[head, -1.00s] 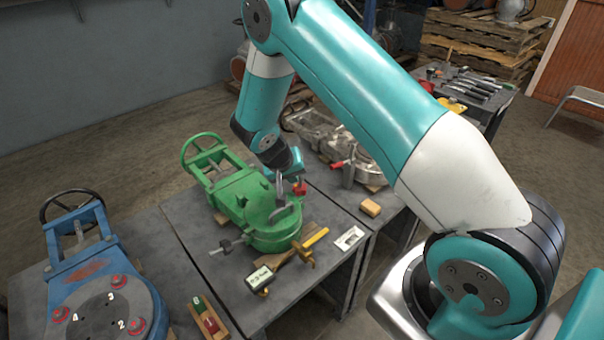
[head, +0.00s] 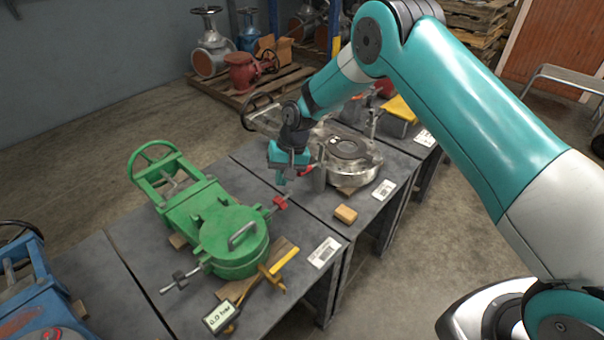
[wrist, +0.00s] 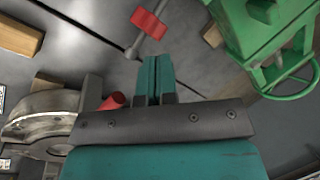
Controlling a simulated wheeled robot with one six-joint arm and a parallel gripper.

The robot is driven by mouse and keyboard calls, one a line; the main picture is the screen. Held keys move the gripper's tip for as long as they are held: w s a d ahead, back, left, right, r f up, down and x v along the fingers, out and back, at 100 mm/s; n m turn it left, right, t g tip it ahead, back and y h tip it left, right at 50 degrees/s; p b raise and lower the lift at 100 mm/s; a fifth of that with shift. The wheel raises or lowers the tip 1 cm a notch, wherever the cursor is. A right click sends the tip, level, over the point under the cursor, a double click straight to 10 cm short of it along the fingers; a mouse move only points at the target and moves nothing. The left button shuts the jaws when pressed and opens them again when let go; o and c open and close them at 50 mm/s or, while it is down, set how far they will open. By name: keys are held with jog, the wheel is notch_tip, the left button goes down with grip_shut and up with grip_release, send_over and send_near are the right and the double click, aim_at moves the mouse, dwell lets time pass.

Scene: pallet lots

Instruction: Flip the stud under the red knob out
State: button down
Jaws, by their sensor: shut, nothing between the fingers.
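The green valve body (head: 215,225) sits on a grey table, with its round lid (head: 228,235) lying flat and a grey handle on top. The red knob (head: 279,203) is on the end of a stud (head: 268,211) that points outward from the lid's right side. In the wrist view the red knob (wrist: 149,24) and its grey stud (wrist: 134,47) are just beyond my fingertips. My gripper (head: 283,181) is shut and empty, above and beyond the red knob and apart from it. The shut fingers also show in the wrist view (wrist: 157,78).
A second stud with a dark knob (head: 180,277) points outward at the lower left. A silver valve (head: 345,160) with a red knob (head: 306,170) stands close right of my gripper. A wooden block (head: 345,214), yellow-handled tool (head: 284,261) and gauge box (head: 221,316) lie nearby.

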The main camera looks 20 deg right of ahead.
jog(key=shift+w+d+f+b, duration=0.4)
jog(key=shift+d+f, duration=0.15)
jog(key=shift+f, duration=0.2)
jog(key=shift+d, duration=0.1)
jog(key=w+d+r, duration=0.2)
jog(key=r, duration=0.3)
jog(key=w+d+r+p, duration=0.1)
jog(key=w+d+r, duration=0.1)
jog(key=r, duration=0.3)
jog(key=shift+d+r, duration=0.4)
